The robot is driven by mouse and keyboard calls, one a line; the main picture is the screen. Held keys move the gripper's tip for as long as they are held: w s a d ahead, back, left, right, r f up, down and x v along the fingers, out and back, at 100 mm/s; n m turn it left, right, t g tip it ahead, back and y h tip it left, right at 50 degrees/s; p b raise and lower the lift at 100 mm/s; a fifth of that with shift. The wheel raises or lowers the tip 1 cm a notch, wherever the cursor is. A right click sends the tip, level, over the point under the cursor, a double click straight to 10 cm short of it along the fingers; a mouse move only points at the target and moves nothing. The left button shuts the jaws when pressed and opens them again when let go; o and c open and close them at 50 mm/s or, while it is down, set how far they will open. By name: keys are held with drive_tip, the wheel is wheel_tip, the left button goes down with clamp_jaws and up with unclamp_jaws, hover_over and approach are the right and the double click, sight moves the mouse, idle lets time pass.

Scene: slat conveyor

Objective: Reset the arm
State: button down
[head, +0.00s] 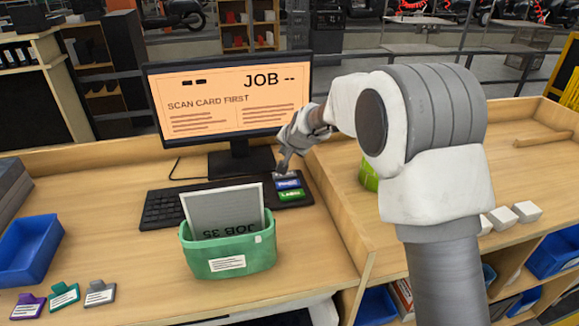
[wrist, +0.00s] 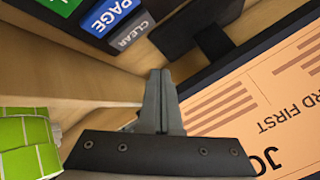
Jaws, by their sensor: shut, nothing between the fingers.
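My arm reaches in from the right, and my gripper (head: 283,170) hangs at the back edge of the dark key pad (head: 294,203), close to its grey key. The wrist view shows my gripper (wrist: 160,75) with its two fingers pressed together and nothing between them. The grey CLEAR key (wrist: 133,33) and blue PAGE key (wrist: 108,15) lie just beyond the fingertips. The green key (head: 291,195) sits at the pad's front. I cannot tell whether the fingertips touch the pad.
A monitor (head: 232,95) reading "SCAN CARD FIRST" stands behind a keyboard (head: 163,208). A green bin (head: 230,262) holds a "JOB 35" sheet (head: 222,212). Several cards lie front left, beside a blue bin (head: 28,250). A green object (head: 369,177) and white blocks (head: 500,218) lie right.

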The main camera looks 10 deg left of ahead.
drive_tip(key=s+d+r+n+h, duration=0.1)
drive_tip(key=s+d+r, duration=0.6)
drive_tip(key=s+d, duration=0.15)
drive_tip(key=s+d+r+n+h, duration=0.1)
drive_tip(key=s+d+r, duration=0.65)
drive_tip(key=d, duration=0.25)
drive_tip(key=s+d+f+g+h, duration=0.1)
drive_tip(key=s+d, duration=0.5)
drive_tip(key=s, duration=0.6)
drive_tip(key=s+d+f+g+h, duration=0.1)
drive_tip(key=s+d+f, duration=0.1)
drive_tip(key=s+d, duration=0.4)
drive_tip(key=s, duration=0.5)
drive_tip(key=shift+s+d+f+n+h, duration=0.2)
drive_tip(key=shift+s+d+n+h, duration=0.1)
drive_tip(key=shift+s+d+h, duration=0.1)
